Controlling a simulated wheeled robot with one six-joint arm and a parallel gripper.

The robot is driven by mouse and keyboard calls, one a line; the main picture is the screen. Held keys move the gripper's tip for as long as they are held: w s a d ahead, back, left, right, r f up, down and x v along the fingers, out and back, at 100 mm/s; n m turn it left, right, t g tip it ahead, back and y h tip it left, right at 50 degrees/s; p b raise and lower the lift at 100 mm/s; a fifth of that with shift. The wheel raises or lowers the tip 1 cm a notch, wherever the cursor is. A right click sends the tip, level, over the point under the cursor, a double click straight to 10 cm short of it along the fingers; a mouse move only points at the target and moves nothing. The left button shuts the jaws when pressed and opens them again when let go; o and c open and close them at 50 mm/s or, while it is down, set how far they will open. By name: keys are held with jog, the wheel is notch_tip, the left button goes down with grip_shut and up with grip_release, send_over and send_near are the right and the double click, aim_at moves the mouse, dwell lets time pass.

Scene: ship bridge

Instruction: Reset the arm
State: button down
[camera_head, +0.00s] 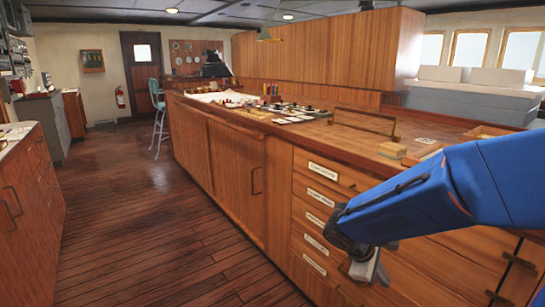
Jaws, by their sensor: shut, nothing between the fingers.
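My blue arm (440,200) comes in from the right edge and reaches down to the left. My gripper (372,275) is at its end, low in the view, in front of the drawer fronts of the wooden cabinet (230,165). The gripper is shut and holds nothing. Part of the gripper is hidden behind the dark wrist. I cannot tell whether it touches the drawers.
Labelled drawers (318,195) with dark handles lie beside the gripper. A small wooden block (392,150) and a railing (365,120) are on the countertop. A blue stool (157,105) stands farther back. The wooden floor (150,220) at left is clear.

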jog(key=s+a+r+m+t+y, duration=0.1)
jog(key=s+r+m+y, duration=0.2)
jog(key=s, duration=0.6)
jog(key=s+a+r+m+t+y, duration=0.1)
jog(key=s+r+m+t+y, duration=0.1)
jog(key=s+r+m, duration=0.4)
jog(key=shift+s+r+m+y, duration=0.4)
jog(key=shift+s+m+y, duration=0.55)
jog(key=shift+s, duration=1.1)
jog(key=c, duration=2.4)
grip_release()
jog(key=shift+c, duration=0.2)
